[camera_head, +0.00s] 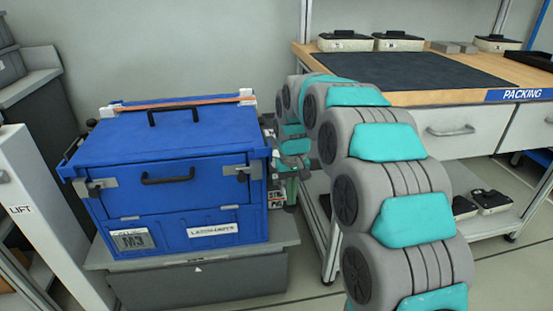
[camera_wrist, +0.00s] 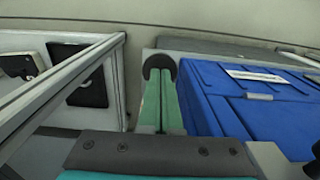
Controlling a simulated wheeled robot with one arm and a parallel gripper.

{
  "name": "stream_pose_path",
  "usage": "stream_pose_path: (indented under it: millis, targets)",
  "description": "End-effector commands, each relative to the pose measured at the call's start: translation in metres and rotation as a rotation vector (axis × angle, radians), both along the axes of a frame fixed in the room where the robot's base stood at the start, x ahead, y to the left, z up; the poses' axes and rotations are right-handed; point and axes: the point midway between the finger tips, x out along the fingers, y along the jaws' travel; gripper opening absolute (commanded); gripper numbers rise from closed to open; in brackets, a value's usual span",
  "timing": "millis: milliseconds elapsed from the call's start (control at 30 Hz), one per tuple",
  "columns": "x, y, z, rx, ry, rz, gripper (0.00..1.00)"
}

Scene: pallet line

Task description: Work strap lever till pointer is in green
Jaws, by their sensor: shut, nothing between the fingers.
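A blue case (camera_head: 170,145) stands on a grey base (camera_head: 200,277). An orange strap (camera_head: 175,104) runs across the back of its lid between white corner pieces (camera_head: 246,94). Small grey and white fittings (camera_head: 275,195) show at the case's right side, partly hidden; I cannot make out the strap lever or the pointer with its green zone. My gripper (camera_head: 291,190) points down beside the right side of the case. In the wrist view my gripper (camera_wrist: 160,66) has its green fingers together, with nothing held, next to the blue case (camera_wrist: 250,105).
A packing bench (camera_head: 440,97) with a dark mat (camera_head: 415,73) stands to the right, its frame close to my arm. A white lift post (camera_head: 50,215) stands left of the case. Latches (camera_head: 243,172) and a handle (camera_head: 168,178) stick out from the case front.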

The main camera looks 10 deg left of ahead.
Motion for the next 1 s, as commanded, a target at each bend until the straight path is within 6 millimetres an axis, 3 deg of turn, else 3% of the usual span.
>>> stream_pose_path:
  millis: [233,1000]
  targets:
    - [-0.005,-0.002,-0.014,-0.002,0.005,0.000,0.00]
    - [-0.007,-0.002,-0.029,0.000,-0.001,0.000,0.00]
